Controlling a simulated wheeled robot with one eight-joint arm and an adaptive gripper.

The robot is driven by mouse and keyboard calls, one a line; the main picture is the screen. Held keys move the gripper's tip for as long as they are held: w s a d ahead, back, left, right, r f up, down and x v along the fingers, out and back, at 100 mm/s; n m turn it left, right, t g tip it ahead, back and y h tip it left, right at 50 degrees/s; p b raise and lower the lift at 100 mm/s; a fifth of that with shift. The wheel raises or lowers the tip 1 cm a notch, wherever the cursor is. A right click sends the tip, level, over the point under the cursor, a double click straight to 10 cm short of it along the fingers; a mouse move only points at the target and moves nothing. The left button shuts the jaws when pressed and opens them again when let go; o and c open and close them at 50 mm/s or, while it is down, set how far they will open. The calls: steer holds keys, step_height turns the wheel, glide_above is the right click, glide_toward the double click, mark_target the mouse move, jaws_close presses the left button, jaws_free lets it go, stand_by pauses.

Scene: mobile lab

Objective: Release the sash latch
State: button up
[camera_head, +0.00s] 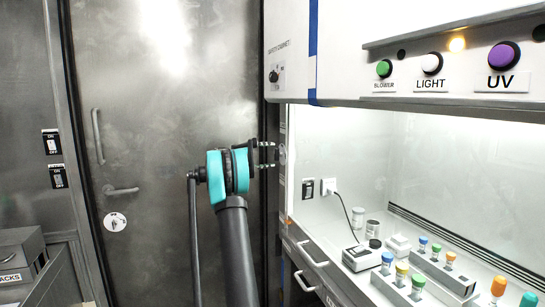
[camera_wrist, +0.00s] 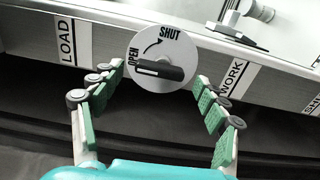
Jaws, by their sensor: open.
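The sash latch (camera_wrist: 162,52) is a round white dial on a pale rail in the wrist view. It carries the words OPEN at its left and SHUT at its top, a curved arrow and a black lever (camera_wrist: 172,73). The lever lies nearly level in the picture, its pale-marked end just below OPEN. My gripper (camera_wrist: 155,87) is open, with green-padded fingers to either side below the dial. No contact with the lever shows. In the head view my gripper (camera_head: 272,155) points right at the cabinet's left post, and only a sliver of the dial (camera_head: 282,155) shows.
The rail bears LOAD (camera_wrist: 67,41) and WORK (camera_wrist: 231,77) labels beside the latch. The safety cabinet (camera_head: 350,50) has BLOWER, LIGHT and UV buttons above. Several capped vials, racks and a small device (camera_head: 362,256) stand inside. A metal door (camera_head: 160,130) is behind my arm.

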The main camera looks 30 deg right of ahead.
steer(key=v, duration=1)
steer(key=shift+a, duration=0.25)
steer(key=shift+s+f, duration=0.1)
steer(key=s+a+f+n+t+y, duration=0.1)
steer(key=s+a+f+t+y, duration=0.3)
steer(key=s+a+f, duration=1.3)
steer(key=s+a+f+n+t+y, duration=0.1)
steer(key=s+a+f+t+y, duration=0.3)
steer(key=s+a+f+y, duration=0.9)
steer(key=s+a+f, duration=0.2)
steer(key=s+a, duration=0.2)
steer(key=s, duration=0.2)
steer(key=s+a+f, duration=0.3)
steer(key=s+a, duration=0.1)
steer(key=s, duration=0.3)
steer(key=shift+s+a+n+t, duration=0.2)
steer(key=shift+a+n+t, duration=0.05)
steer(key=shift+n+t, duration=0.05)
